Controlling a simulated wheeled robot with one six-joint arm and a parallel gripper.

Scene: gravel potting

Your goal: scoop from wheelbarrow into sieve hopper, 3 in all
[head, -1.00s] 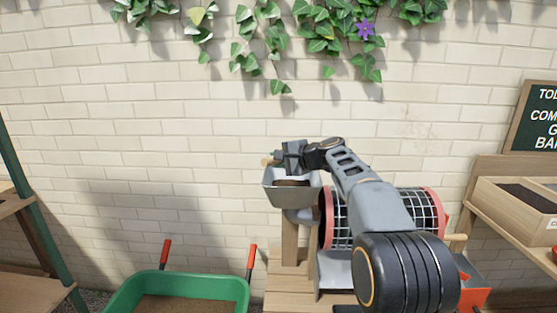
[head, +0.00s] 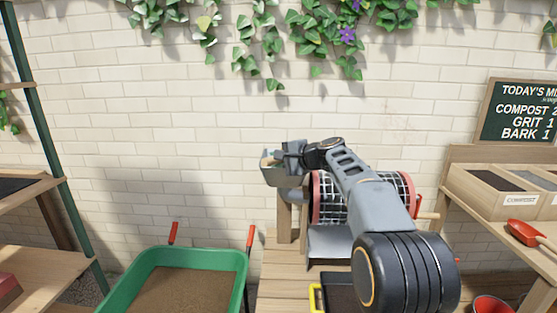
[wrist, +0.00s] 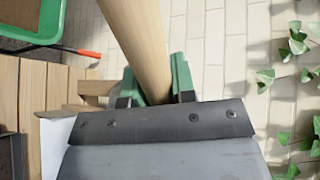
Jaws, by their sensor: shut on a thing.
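My gripper (head: 292,152) is shut on the pale wooden handle (wrist: 135,40) of a tool. In the wrist view (wrist: 156,88) the handle stands between the green fingertips. The tool's head cannot be made out. In the head view my gripper is at the grey hopper (head: 275,176) and hides part of it; whether they touch is unclear. The hopper's inside hardly shows. The mesh drum sieve (head: 327,200) with red rims is to the right, partly behind my arm. The green wheelbarrow (head: 135,285) holds brown material at the lower left.
A wooden stand (head: 275,262) carries the sieve, with a grey chute (head: 328,242) below the drum. A shelf on the right holds wooden bins (head: 490,199) and a red scoop (head: 525,233). A green-posted shelf (head: 45,120) stands left. The brick wall is behind.

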